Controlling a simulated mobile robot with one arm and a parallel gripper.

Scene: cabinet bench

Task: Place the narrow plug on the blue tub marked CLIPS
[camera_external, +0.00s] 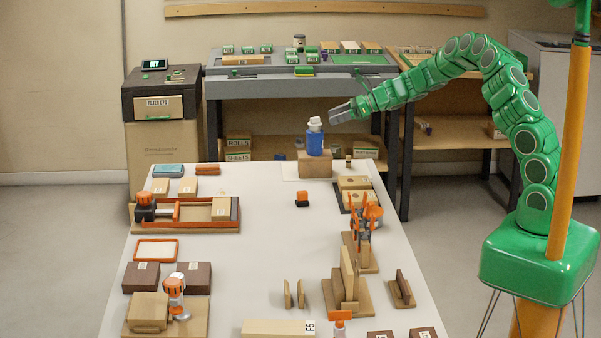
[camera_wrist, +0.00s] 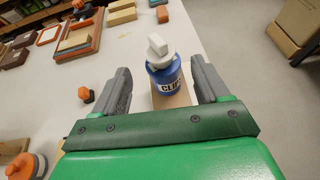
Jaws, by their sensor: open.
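The blue tub (camera_external: 315,143) stands upright on a wooden block (camera_external: 315,166) at the far end of the white table. Its CLIPS label shows in the wrist view on the tub (camera_wrist: 170,84). A white plug (camera_external: 316,124) with a narrow upper part sits on top of the tub, and the plug also shows in the wrist view (camera_wrist: 158,46). I cannot tell how deep it sits. My gripper (camera_external: 341,112) is open and empty, just right of the plug and slightly above it. In the wrist view, the tub and plug appear between the spread fingers (camera_wrist: 160,76).
A small orange and black piece (camera_external: 302,199) stands in front of the block. Wooden boxes (camera_external: 355,190) lie at right, near an orange clamp (camera_external: 365,215). A long wooden tray (camera_external: 190,212) is at left. The middle of the table (camera_external: 270,245) is clear.

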